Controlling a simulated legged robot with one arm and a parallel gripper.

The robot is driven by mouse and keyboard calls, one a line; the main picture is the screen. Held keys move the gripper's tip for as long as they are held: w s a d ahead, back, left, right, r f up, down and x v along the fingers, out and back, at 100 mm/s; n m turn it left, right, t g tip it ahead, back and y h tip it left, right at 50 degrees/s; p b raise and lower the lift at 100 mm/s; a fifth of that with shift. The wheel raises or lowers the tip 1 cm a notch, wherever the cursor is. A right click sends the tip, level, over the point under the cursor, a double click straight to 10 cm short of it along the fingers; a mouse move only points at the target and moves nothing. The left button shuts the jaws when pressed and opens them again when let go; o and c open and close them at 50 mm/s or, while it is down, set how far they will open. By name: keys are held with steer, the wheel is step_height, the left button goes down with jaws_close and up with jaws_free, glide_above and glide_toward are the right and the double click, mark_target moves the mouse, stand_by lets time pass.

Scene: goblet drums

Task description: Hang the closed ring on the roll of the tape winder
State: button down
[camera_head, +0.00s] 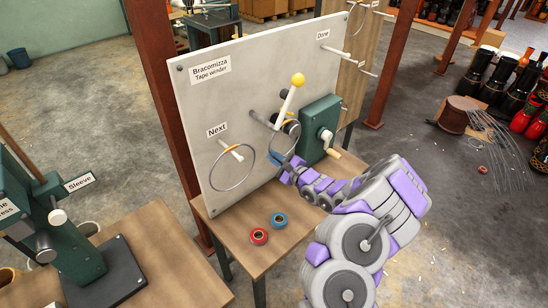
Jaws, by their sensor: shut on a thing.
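The tape winder is a green box (320,128) with a crank, fixed to a pale upright board. Its roll (291,128) sits at the box's left side, below a lever with a yellow ball (297,80). My gripper (284,168) is just below the roll, shut on a thin grey ring (294,149) that shows only in part between the fingers and the roll. I cannot tell whether the ring touches the roll. Another grey ring (215,187) with an orange patch hangs on the peg by the "Next" label.
Red tape (258,236) and blue tape (279,220) lie on the wooden table (233,248) below the board. A peg by the "Done" label (338,52) is at upper right. A green press (75,238) stands at left. Drums and a wire coil are on the right.

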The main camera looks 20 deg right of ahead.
steer(key=d, duration=0.3)
steer(key=shift+d+f, duration=0.2)
steer(key=shift+d, duration=0.05)
steer(key=c, duration=1.6)
jaws_free()
steer(key=shift+a, duration=0.25)
steer(key=o, duration=0.5)
steer(key=shift+a+r, duration=0.15)
steer(key=shift+a, duration=1.1)
steer(key=p+v, duration=0.3)
steer(key=v, duration=1.4)
steer(key=shift+s+d, duration=0.15)
steer(key=shift+d, duration=0.15)
